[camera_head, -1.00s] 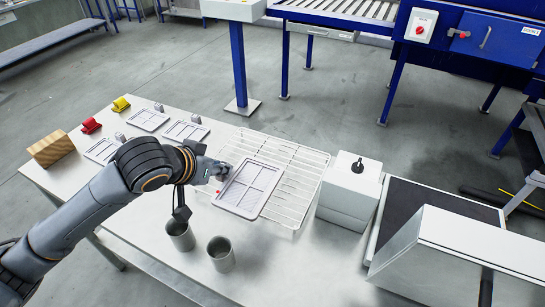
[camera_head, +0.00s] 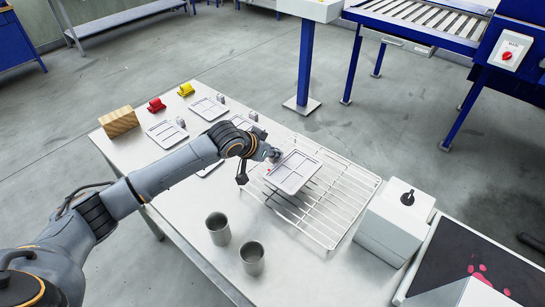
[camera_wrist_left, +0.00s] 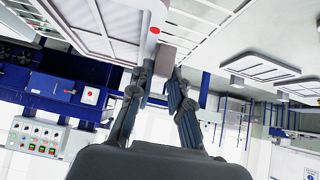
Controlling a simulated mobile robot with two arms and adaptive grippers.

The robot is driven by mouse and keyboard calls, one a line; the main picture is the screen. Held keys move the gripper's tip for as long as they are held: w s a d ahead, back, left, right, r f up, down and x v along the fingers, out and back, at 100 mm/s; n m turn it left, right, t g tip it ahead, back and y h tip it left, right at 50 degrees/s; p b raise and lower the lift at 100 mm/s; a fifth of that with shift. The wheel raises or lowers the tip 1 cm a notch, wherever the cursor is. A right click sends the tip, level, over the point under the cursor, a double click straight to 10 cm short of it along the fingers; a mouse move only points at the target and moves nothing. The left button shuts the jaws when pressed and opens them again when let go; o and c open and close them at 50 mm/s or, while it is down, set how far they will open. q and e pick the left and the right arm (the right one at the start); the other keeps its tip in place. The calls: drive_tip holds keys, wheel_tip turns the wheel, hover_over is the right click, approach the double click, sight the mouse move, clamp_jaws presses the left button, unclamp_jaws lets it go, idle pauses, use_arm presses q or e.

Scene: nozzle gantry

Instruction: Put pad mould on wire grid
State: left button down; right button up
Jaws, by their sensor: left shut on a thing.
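My left gripper (camera_head: 275,155) is shut on the pad mould (camera_head: 293,171), a light grey rectangular tray with divided panels. It holds the mould by its far left end. The mould is over the far left part of the wire grid (camera_head: 338,217), roughly level; I cannot tell whether it touches the wires. In the left wrist view the mould (camera_wrist_left: 112,18) is at the upper left, with a red spot near the fingers, and the gripper (camera_wrist_left: 160,68) is closed at its edge. My right gripper is not in view.
Several similar moulds (camera_head: 208,108) lie on the table's left part, with red (camera_head: 156,104) and yellow (camera_head: 186,89) items and a wooden block (camera_head: 119,121). Two metal cups (camera_head: 218,228) stand before the grid. A white box (camera_head: 395,222) stands close right of the grid.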

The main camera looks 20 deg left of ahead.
sight(271, 159)
use_arm(q)
drive_tip(key=shift+w+a+f, duration=0.2)
drive_tip(key=shift+w+f, duration=0.1)
wheel_tip(271, 159, down, 3)
drive_tip(key=shift+w+f+p, duration=0.1)
drive_tip(key=shift+w+p, duration=0.05)
drive_tip(key=shift+p, duration=0.65)
drive_tip(key=shift+f, duration=0.1)
drive_tip(key=c, duration=1.3)
unclamp_jaws()
drive_tip(key=shift+o, duration=0.2)
drive_tip(key=b+v, duration=0.1)
drive_tip(key=v, duration=1.1)
drive_tip(key=shift+b, duration=0.35)
